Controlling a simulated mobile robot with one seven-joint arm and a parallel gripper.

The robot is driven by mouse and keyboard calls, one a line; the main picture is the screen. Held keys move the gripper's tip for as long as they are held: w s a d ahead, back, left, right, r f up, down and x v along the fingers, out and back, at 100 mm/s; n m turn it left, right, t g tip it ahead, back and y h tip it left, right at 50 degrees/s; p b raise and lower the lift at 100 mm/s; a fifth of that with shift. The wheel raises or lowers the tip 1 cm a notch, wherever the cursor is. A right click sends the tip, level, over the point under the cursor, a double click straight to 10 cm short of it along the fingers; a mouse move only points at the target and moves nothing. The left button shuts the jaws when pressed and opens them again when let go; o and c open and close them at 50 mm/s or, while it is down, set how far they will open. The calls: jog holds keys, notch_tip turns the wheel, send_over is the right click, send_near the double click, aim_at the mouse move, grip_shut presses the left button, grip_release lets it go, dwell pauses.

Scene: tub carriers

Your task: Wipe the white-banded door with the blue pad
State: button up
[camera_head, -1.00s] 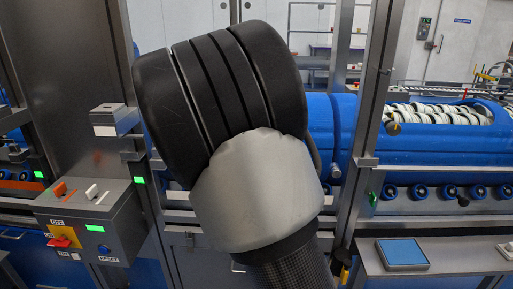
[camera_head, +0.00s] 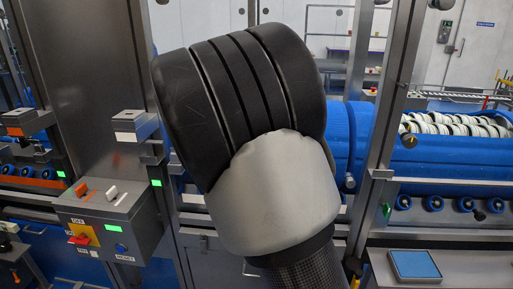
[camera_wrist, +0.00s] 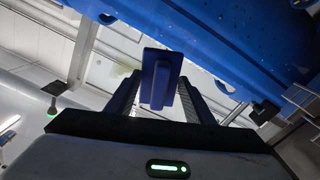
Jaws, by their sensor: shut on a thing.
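In the wrist view my gripper (camera_wrist: 160,98) is shut on a blue block, which I take to be the blue pad (camera_wrist: 160,78); it stands upright between the fingers. The head view hides the gripper and the held block behind my own arm. A grey box with a white band (camera_head: 130,135) is fixed on the steel post, beside a framed door (camera_head: 222,270) that my arm largely covers. I cannot tell for certain that this is the white-banded door. No contact between the held block and a door shows.
A control box (camera_head: 105,225) with orange and white switches stands at left. An orange-banded box (camera_head: 25,122) is further left. A blue drum (camera_head: 450,155) with white rings lies behind the frame. A light-blue flat square (camera_head: 415,264) rests on the ledge (camera_head: 475,268) at right.

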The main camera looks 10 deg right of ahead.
jog(key=shift+s+d+f+b, duration=0.1)
jog(key=shift+d+b, duration=0.2)
jog(key=shift+d, duration=0.3)
jog(key=s+d+b, duration=0.3)
jog(key=d+b, duration=0.1)
jog(key=d, duration=0.5)
jog(key=shift+d, duration=0.3)
jog(key=shift+w+a+p, duration=0.3)
jog(key=shift+w+a, duration=0.25)
jog(key=shift+a, duration=1.25)
jog(key=shift+w+a+p, duration=0.3)
jog(key=shift+w+a, duration=0.3)
jog(key=shift+a, duration=1.25)
jog(key=shift+w+a+p, duration=0.3)
jog(key=shift+w+a, duration=0.25)
jog(key=shift+a, duration=1.25)
jog(key=shift+s, duration=0.1)
